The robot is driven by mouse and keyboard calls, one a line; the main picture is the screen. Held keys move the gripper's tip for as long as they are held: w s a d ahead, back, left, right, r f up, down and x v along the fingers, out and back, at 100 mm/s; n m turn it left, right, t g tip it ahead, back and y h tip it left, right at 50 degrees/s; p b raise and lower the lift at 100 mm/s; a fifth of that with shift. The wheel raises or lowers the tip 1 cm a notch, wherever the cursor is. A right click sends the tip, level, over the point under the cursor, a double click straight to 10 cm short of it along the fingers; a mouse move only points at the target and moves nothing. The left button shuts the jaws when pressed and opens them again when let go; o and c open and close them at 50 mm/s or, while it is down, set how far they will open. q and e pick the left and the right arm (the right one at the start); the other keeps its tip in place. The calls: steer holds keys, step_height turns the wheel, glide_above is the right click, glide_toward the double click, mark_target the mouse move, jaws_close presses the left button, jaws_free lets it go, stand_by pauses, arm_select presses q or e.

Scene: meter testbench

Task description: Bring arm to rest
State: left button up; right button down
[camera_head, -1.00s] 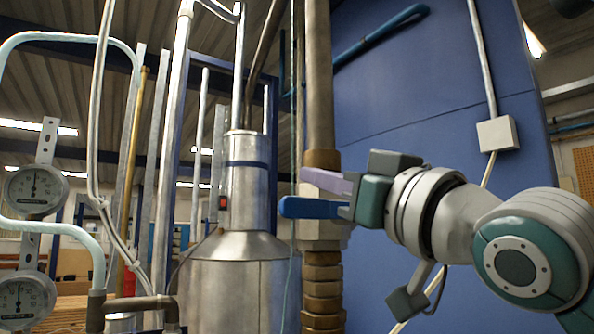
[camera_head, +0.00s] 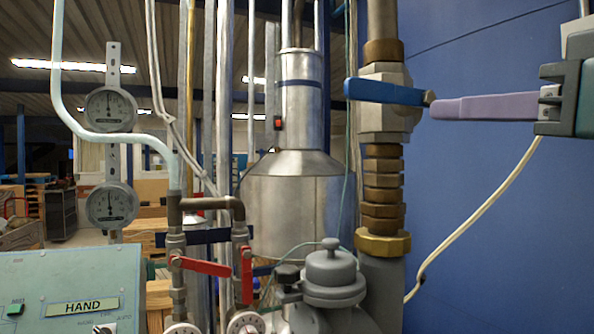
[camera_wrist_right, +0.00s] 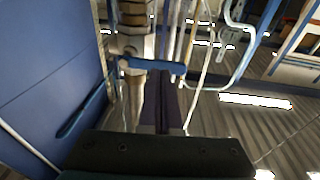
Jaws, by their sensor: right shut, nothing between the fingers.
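My right gripper (camera_head: 436,109) comes in from the right edge in the head view. Its purple fingers are shut and empty, pointing left at the valve. A blue valve handle (camera_head: 385,92) lies roughly level across the metal valve body (camera_head: 385,122) on the vertical pipe. The fingertips appear just right of the handle's pivot; I cannot tell the gap in depth. In the right wrist view the dark closed fingers (camera_wrist_right: 168,80) point toward the blue handle (camera_wrist_right: 150,66). Most of my right arm is outside the head view. My left gripper is not in view.
A blue panel (camera_head: 490,200) stands behind the pipe, with a white cable (camera_head: 480,220) hanging across it. Two gauges (camera_head: 111,108), red-handled valves (camera_head: 205,267), a metal tank (camera_head: 290,205) and a control box (camera_head: 70,290) marked HAND fill the left and middle.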

steer(key=s+d+f+m+g+h+p, duration=0.15)
steer(key=s+f+g, duration=0.25)
steer(key=f, duration=0.5)
steer(key=s+f+g+h+p, duration=0.2)
steer(key=s+f+g+p, duration=0.15)
steer(key=f, duration=0.55)
steer(key=s+f+g, duration=0.3)
steer(key=s+f, duration=0.1)
steer(key=s, duration=0.3)
steer(key=s+f+g+h+p, duration=0.1)
steer(key=s+f+g, duration=0.3)
steer(key=s, duration=0.3)
steer(key=shift+s+d+f, duration=0.35)
steer(key=shift+s+f, duration=0.05)
steer(key=shift+f, duration=0.2)
steer(key=shift+h, duration=0.25)
